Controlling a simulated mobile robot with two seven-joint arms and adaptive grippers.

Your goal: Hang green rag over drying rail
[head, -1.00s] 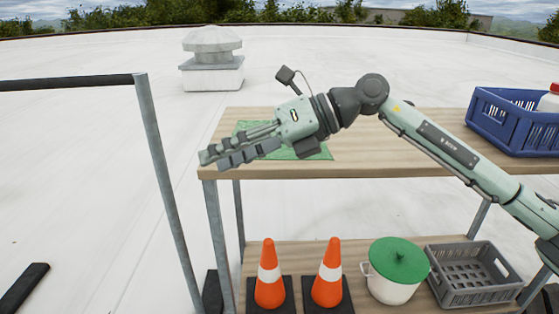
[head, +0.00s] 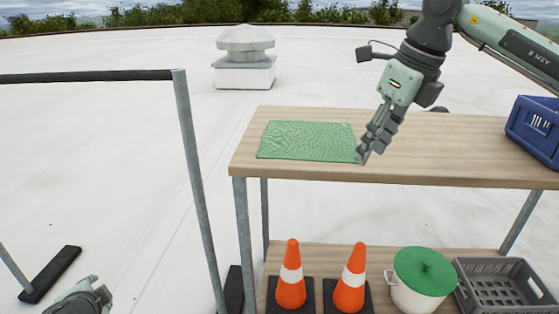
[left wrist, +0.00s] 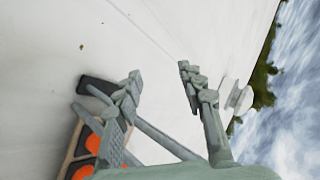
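The green rag (head: 308,140) lies flat on the wooden top shelf, near its left end. My right gripper (head: 368,155) points down at the rag's right front corner, its tips at or just above the shelf. Its fingers overlap from this side, so I cannot tell whether they are shut or hold the rag's edge. The drying rail (head: 90,76) is a dark bar on grey posts at the left, with nothing on it. My left gripper (head: 90,300) shows partly at the bottom left. In the left wrist view it (left wrist: 158,85) is open and empty.
A blue crate (head: 535,128) stands at the shelf's right end. Below are two orange cones (head: 291,280), a white pot with a green lid (head: 424,270) and a grey crate (head: 505,290). A gap of bare roof separates rail and shelf. A roof vent (head: 245,60) stands behind.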

